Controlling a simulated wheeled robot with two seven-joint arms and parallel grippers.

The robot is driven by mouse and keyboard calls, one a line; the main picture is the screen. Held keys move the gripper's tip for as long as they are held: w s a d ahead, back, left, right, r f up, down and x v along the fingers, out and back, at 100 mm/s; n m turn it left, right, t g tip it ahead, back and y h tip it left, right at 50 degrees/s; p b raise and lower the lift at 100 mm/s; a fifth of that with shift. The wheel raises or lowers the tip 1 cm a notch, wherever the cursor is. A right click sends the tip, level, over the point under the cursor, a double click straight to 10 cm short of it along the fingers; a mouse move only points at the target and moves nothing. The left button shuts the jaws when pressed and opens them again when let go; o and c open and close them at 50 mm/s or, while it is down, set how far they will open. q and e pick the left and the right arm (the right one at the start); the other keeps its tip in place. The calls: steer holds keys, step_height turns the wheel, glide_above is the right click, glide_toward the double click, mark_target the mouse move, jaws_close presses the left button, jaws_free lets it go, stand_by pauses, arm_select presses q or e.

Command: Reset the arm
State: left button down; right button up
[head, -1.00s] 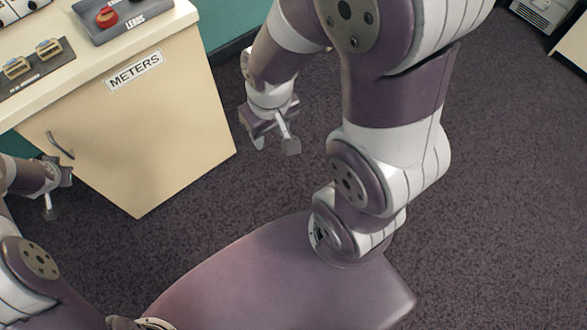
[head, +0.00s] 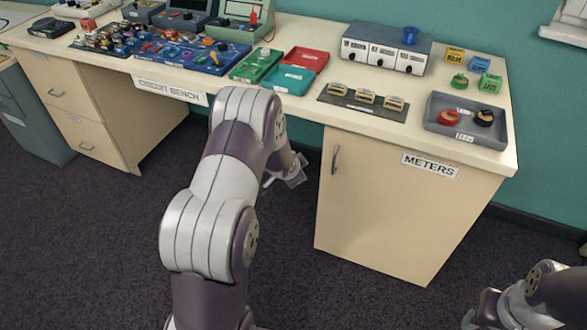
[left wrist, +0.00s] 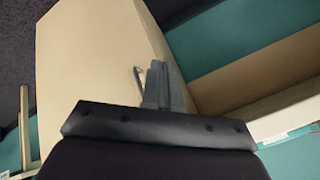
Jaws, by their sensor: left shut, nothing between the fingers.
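My left arm rises from the bottom of the head view and bends down in front of the bench. My left gripper (head: 297,180) hangs beside the pale METERS cabinet (head: 400,220), partly behind my own arm. In the left wrist view its fingers (left wrist: 155,85) are together with nothing between them, and a pale panel with a handle shows behind them. My right arm shows at the lower right corner of the head view. Its end is cut by the bottom edge, so its fingers cannot be made out.
The circuit bench (head: 300,102) runs across the back. Dark carpet (head: 90,240) is open in front.

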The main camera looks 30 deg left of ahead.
arm_select(q)
steer(key=s+d+r+n+g+p, duration=0.15)
steer(key=s+n+g, duration=0.3)
steer(key=s, duration=0.65)
steer(key=s+d+r+p, duration=0.3)
steer(key=s+d+r, duration=0.1)
steer(key=r, duration=0.3)
steer(key=s+d+r+n+g+h+p, duration=0.1)
steer(key=s+d+r+p, duration=0.2)
steer(key=s+r, duration=0.3)
steer(key=s+d+r+n+p, duration=0.1)
steer(key=s+d+r+p, duration=0.2)
steer(key=s+d+r, duration=0.2)
step_height(320, 180, up, 3)
steer(key=shift+d+r+p, duration=0.15)
steer(key=shift+d+p, duration=0.15)
steer(key=shift+p, duration=0.05)
